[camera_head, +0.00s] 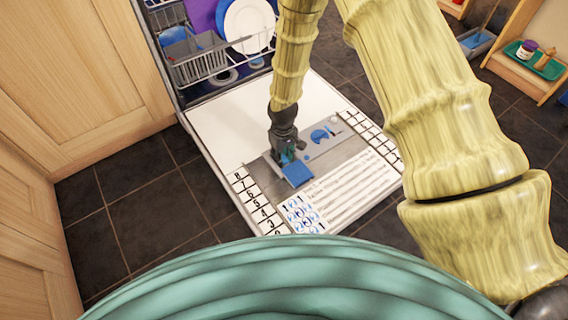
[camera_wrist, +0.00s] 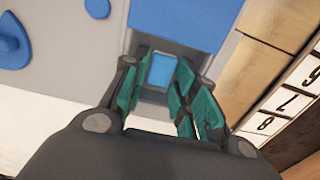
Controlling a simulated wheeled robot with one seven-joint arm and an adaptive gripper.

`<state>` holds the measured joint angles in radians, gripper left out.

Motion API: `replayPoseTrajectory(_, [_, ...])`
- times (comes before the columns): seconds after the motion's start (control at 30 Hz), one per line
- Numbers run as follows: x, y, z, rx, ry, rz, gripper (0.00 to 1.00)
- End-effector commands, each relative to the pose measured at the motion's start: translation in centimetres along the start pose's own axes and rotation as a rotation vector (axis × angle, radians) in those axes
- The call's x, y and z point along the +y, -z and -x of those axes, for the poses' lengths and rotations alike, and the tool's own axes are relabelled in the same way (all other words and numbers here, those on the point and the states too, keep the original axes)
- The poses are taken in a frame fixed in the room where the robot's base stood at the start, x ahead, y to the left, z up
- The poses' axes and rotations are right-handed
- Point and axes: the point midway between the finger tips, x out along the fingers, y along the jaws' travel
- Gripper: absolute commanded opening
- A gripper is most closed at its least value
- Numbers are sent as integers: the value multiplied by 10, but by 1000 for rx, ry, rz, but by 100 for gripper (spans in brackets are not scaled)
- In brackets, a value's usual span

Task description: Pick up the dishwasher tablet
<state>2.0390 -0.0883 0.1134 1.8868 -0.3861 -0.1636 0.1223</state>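The dishwasher tablet (camera_wrist: 162,70) appears as a small blue block in a grey recess of the dispenser in the wrist view. A larger flat blue lid (camera_wrist: 185,20) lies beside the recess; it also shows in the head view (camera_head: 297,174). My gripper (camera_wrist: 164,78) is open, its teal-padded fingers apart on either side of the tablet. I cannot tell whether they touch it. In the head view, my gripper (camera_head: 287,154) points down at the dispenser panel on the open dishwasher door (camera_head: 222,122). The tablet is hidden there.
A dishwasher rack (camera_head: 200,66) with a white plate (camera_head: 249,24) stands behind the door. Wooden cabinets (camera_head: 75,60) line the left. A small wooden shelf with a green tray (camera_head: 540,66) stands at the far right. The dark tiled floor is open beside the door.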

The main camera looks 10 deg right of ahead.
Motion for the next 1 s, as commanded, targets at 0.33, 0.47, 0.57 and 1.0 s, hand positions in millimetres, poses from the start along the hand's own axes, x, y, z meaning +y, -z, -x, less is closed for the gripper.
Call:
replayPoseTrajectory(0.33, [0,0,-2,1,0,0,16])
replayPoseTrajectory(0.47, [0,0,-2,1,0,0,10])
replayPoseTrajectory(0.57, [0,0,-2,1,0,0,10])
replayPoseTrajectory(1.0, [0,0,20,1,-1,1,10])
